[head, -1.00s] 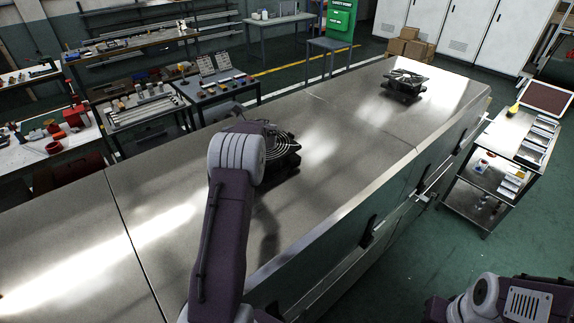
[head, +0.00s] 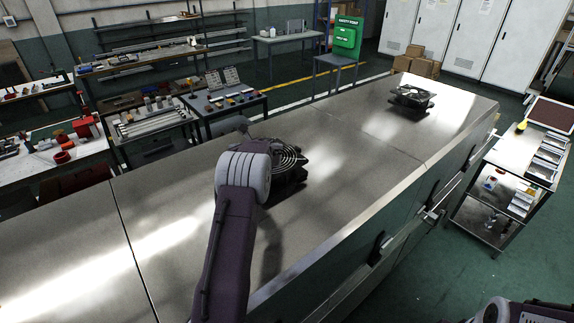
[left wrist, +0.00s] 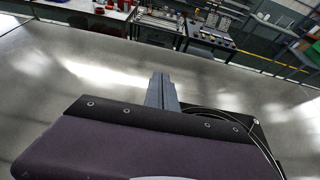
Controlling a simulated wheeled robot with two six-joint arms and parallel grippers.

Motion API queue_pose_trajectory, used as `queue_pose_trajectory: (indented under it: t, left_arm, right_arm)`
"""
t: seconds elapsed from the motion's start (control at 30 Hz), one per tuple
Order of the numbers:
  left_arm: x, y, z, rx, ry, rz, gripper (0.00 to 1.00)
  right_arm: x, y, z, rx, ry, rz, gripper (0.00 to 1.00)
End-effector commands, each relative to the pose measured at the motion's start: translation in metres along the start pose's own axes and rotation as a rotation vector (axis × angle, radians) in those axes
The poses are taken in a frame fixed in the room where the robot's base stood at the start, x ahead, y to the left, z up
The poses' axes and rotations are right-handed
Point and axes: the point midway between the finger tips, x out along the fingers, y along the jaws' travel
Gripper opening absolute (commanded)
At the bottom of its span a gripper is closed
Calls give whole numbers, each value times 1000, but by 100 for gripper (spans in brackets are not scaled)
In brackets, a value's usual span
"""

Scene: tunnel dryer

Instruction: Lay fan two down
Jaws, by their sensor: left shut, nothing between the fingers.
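A black fan with a ringed wire guard (head: 291,161) is on the steel dryer top, partly hidden behind my left arm. Whether it lies fully flat is unclear. Its dark frame and guard wires also show in the left wrist view (left wrist: 263,131), behind and right of my gripper. A second black fan (head: 411,97) sits farther along the top and looks flat. I cannot tell which is fan two. My left gripper (left wrist: 161,88) is shut and empty, beside the nearer fan; contact is unclear. Only part of my right arm shows at bottom right; its gripper is out of view.
The long dryer top (head: 345,150) is mostly clear between and around the fans, with panel seams across it. A trolley with trays (head: 520,150) stands right.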

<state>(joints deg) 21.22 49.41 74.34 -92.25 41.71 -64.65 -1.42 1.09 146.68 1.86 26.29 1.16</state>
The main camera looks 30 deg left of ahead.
Motion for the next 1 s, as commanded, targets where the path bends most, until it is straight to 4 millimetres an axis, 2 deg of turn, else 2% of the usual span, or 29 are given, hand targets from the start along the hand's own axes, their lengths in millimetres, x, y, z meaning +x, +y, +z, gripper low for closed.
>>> queue_pose_trajectory:
  t: [0.17, 0.27, 0.4, 0.5, 0.7, 1.0]
  left_arm:
    - [-25, -3, 43, -2, -3, -2, 0]
    - [-32, -2, 59, -7, -6, -3, 0]
    - [-46, -3, 93, -5, -5, -3, 0]
    - [-54, -3, 110, -3, -3, -2, 0]
    - [-60, -3, 124, -1, -1, -3, 0]
    - [-60, -2, 125, 0, -1, -2, 0]
  right_arm:
    - [-37, -1, -4, 0, 0, 0, 0]
    - [-22, 0, -2, 0, 1, 0, 0]
    - [-23, 0, -2, 0, 0, 0, 0]
    - [-24, 0, -2, 0, 0, 0, 0]
    - [-25, 0, -3, 0, 0, 0, 0]
    - [-25, 0, -3, 0, 0, 0, 0]
